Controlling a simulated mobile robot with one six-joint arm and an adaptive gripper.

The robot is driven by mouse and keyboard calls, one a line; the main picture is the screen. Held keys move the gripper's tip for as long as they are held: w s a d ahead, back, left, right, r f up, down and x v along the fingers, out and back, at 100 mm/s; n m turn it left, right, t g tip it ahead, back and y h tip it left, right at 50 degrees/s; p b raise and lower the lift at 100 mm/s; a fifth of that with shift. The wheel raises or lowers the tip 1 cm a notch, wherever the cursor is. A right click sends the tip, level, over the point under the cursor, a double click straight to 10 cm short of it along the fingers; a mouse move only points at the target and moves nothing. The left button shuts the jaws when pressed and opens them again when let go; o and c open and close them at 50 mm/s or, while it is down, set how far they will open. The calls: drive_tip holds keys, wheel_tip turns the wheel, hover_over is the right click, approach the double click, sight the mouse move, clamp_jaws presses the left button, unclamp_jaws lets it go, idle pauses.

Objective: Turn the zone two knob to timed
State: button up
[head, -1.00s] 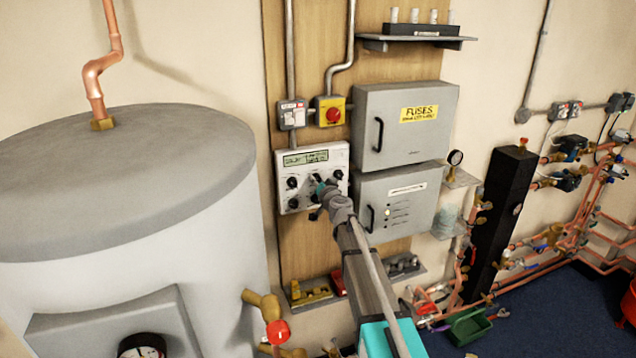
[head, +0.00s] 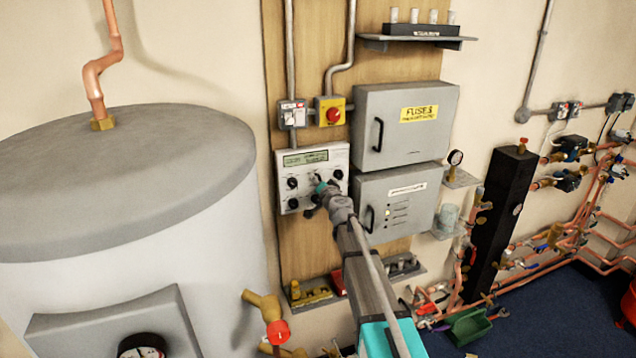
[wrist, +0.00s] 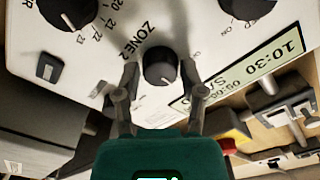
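The white control panel (head: 312,158) is on the wooden board, with a display and several black knobs. In the wrist view the picture is turned round and the zone two knob (wrist: 160,68) is a black round knob beside the "ZONE2" print. Its pale pointer mark is at the knob's lower edge in that view. My gripper (wrist: 160,80) is open, with one finger on each side of this knob and a small gap showing on both sides. I cannot tell whether either fingertip touches it. In the head view my gripper (head: 325,192) hides part of the panel's lower right.
Other knobs are close by, one at upper left (wrist: 68,10) and one at upper right (wrist: 248,8) in the wrist view. The display (wrist: 240,75) is beside the right finger. Grey fuse boxes (head: 420,150) stand right of the panel; a red button (head: 333,114) is above.

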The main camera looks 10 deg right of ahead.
drive_tip(key=shift+o, duration=1.2)
drive_tip(key=shift+s, duration=0.15)
drive_tip(key=v, duration=1.1)
drive_tip(key=shift+s, duration=0.4)
drive_tip(key=shift+d, duration=0.1)
drive_tip(key=s+a+f+n+g+y+b, duration=0.1)
drive_tip(key=s+a+f+n+g+y, duration=0.15)
drive_tip(key=s+f+n+g, duration=0.35)
drive_tip(key=s+a+f+n+g+y+b, duration=0.1)
drive_tip(key=s+a+f+g+b, duration=0.15)
drive_tip(key=s+f, duration=0.45)
drive_tip(key=s+d+f+g+h, duration=0.4)
drive_tip(key=s+f, duration=0.1)
drive_tip(key=s, duration=0.3)
drive_tip(key=s+d+f+m+g+h+b, duration=0.1)
drive_tip(key=s+d+f+g+h, duration=0.3)
drive_tip(key=s, duration=0.5)
drive_tip(key=shift+s+d+f+g, duration=0.3)
drive_tip(key=shift+d+f+g, duration=0.15)
drive_tip(key=shift+d+f, duration=0.2)
